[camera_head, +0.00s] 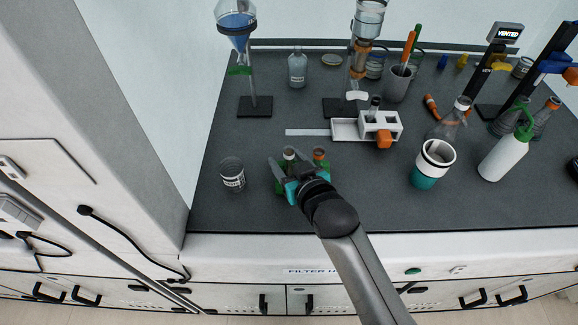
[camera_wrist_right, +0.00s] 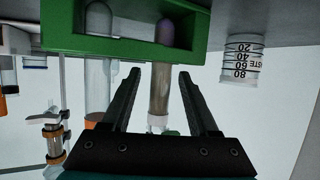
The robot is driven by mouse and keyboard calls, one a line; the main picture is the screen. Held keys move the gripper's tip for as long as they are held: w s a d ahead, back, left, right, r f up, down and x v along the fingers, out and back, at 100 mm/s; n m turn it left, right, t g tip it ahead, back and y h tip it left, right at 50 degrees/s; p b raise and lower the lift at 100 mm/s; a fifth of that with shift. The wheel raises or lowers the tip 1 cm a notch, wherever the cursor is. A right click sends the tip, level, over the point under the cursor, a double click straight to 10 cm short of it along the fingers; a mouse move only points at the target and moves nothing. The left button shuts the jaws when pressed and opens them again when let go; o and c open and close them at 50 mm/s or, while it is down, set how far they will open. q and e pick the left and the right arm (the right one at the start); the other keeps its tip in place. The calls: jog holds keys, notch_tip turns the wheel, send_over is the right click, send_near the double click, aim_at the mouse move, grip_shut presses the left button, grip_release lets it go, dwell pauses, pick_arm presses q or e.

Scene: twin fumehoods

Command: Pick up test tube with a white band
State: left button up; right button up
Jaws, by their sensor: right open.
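A green test tube rack stands on the dark worktop and shows at the top of the upside-down right wrist view (camera_wrist_right: 130,45). It holds two tubes. The white-banded tube (camera_wrist_right: 158,98) has a dark, brownish body and a pale band near its top; its pale top also shows in the head view (camera_head: 289,153). The other tube (camera_wrist_right: 97,72) is clear, with an orange top (camera_head: 319,154). My right gripper (camera_wrist_right: 160,75) is open, its fingers on either side of the white-banded tube, with gaps visible. In the head view my right gripper (camera_head: 294,172) partly hides the rack. My left gripper is out of view.
A teal-bottomed beaker (camera_head: 424,178) and a white bottle (camera_head: 503,158) stand to the right. The front worktop strip is mostly clear.

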jog(key=shift+x, duration=1)
jog(key=shift+c, duration=0.4)
grip_shut()
